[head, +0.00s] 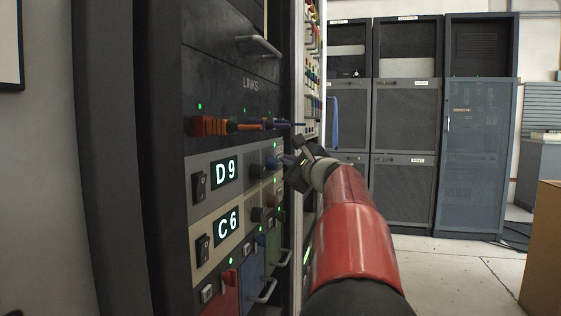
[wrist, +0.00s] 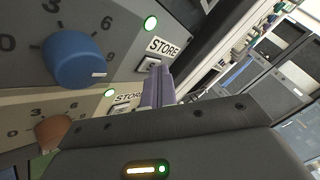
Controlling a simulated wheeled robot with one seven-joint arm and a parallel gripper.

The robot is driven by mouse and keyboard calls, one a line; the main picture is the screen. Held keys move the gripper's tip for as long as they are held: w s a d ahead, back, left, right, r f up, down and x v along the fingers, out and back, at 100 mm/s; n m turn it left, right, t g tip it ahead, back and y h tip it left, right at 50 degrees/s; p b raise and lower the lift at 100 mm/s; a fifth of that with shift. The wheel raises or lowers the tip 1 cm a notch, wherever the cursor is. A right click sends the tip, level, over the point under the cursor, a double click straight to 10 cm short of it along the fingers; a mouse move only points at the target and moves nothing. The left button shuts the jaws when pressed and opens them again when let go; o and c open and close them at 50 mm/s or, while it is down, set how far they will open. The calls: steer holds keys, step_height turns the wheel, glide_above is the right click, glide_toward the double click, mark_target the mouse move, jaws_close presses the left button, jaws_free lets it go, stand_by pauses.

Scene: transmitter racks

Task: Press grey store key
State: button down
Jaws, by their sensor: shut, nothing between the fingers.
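In the wrist view the upper store key (wrist: 148,66) is a small pale key marked "S" under a "STORE" label, on the grey panel. My gripper (wrist: 157,68) is shut and empty, with its fingertips at the right edge of this key, partly covering it. I cannot tell whether they touch it. A second store key (wrist: 122,109) sits lower, on the beige panel, partly hidden by my gripper's body. In the head view my gripper (head: 288,160) is at the right side of the grey panel (head: 200,164) with the "D9" display.
A blue knob (wrist: 73,60) and a brown knob (wrist: 50,132) stand left of the keys. Coloured link plugs (head: 240,126) stick out above the grey panel. The beige panel (head: 205,228) with "C6" lies below it. Open floor (head: 450,265) is at right.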

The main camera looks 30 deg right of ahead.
steer(key=shift+s+d, duration=0.45)
steer(key=shift+s, duration=0.1)
steer(key=shift+s, duration=0.1)
steer(key=s+d, duration=0.3)
steer(key=shift+s+d, duration=0.15)
steer(key=shift+s, duration=0.15)
steer(key=shift+s, duration=0.1)
stand_by(0.8)
